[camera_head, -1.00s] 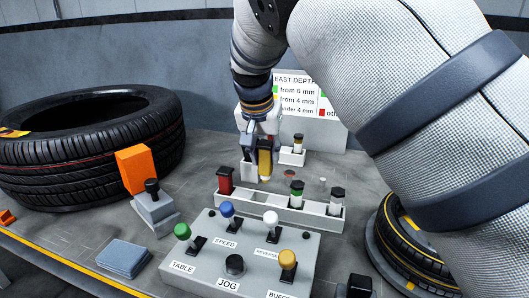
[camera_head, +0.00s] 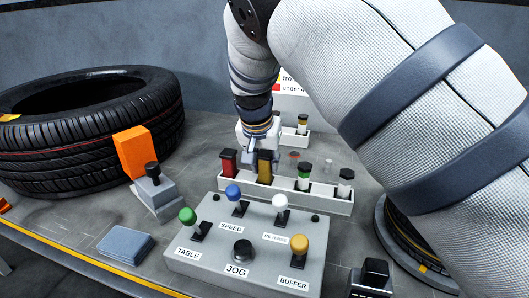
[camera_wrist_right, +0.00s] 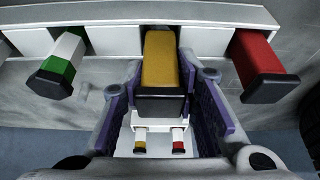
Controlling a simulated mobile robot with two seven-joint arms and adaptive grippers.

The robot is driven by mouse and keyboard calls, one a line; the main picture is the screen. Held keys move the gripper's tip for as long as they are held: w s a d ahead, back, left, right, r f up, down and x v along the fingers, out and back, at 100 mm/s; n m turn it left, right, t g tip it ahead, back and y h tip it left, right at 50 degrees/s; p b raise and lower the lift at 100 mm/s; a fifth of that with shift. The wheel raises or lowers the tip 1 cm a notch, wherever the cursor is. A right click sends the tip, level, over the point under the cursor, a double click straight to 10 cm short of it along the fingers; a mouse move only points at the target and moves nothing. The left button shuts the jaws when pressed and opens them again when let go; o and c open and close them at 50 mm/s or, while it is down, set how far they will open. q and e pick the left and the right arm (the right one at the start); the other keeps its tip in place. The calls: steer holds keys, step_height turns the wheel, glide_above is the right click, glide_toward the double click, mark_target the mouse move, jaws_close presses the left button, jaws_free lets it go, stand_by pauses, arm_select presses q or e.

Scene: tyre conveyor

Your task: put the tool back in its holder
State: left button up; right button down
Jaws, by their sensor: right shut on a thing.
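The yellow tool (camera_head: 264,168) with a black cap is between the fingers of my right gripper (camera_head: 258,158), which is shut on it. The tool is upright at the white holder rack (camera_head: 312,204), in the gap between the red tool and the green-and-white tool. In the right wrist view the yellow tool (camera_wrist_right: 160,62) lines up with the rack's middle slot, its far end at or inside the slot; its exact depth is hidden. The red tool (camera_wrist_right: 262,62) and green-and-white tool (camera_wrist_right: 60,65) stand in slots either side. My left gripper is not in view.
A control panel (camera_head: 214,262) with several coloured levers stands in front of the rack. A large tyre (camera_head: 90,130) and an orange block (camera_head: 133,153) are at left. A small white holder (camera_head: 294,137) stands behind the rack. Another tyre (camera_head: 398,240) lies at right.

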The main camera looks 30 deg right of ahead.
steer(key=shift+f, duration=0.15)
steer(key=c, duration=1.2)
jaws_free()
steer(key=shift+o, duration=0.2)
